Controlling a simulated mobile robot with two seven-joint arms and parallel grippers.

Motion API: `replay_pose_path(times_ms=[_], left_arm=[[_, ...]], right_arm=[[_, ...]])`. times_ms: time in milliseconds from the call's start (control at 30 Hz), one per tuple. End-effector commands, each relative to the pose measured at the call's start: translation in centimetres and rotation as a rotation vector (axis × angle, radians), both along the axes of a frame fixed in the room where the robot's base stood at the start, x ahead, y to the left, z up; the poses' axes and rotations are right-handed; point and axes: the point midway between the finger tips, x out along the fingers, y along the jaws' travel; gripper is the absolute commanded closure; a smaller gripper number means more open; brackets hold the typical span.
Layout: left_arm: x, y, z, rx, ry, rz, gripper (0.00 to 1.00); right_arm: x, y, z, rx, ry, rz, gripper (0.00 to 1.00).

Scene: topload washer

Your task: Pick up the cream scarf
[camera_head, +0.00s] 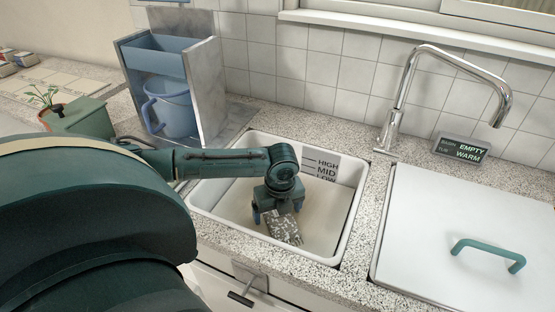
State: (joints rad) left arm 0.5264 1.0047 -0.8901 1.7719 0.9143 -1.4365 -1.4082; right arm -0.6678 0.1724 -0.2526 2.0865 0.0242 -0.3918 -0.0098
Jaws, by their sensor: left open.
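A small folded cloth (285,229), mottled grey-brown with cream flecks, lies on the floor of the white sink basin (330,225). It is the only scarf-like thing in view; I cannot tell for sure that it is the cream scarf. My left gripper (277,213) points down into the basin. Its two blue-tipped fingers are open, one on each side of the cloth's far end, and the gripper hides that end. I cannot tell whether the fingers touch the cloth. My right gripper is not in view.
The basin walls surround my left gripper. A chrome faucet (405,92) stands behind on the right. A white lid (465,240) with a green handle (488,250) lies right of the basin. A blue bucket (172,108) in a grey stand and a green planter (82,118) stand left.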

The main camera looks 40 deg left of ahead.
Motion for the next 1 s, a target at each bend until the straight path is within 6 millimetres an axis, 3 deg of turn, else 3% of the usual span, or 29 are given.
replay_pose_path(times_ms=[100, 367, 1000], left_arm=[[0.02, 0.09, -1.17, 0.000, 0.001, -0.001, 0.13], [0.07, 0.15, -1.34, 0.000, -0.001, -0.001, 0.13], [0.08, 0.17, -1.29, 0.000, -0.001, -0.001, 0.65]], right_arm=[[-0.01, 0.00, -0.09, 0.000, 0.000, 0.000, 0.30], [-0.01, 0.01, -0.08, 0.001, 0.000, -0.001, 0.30], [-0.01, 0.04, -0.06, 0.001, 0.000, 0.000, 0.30]])
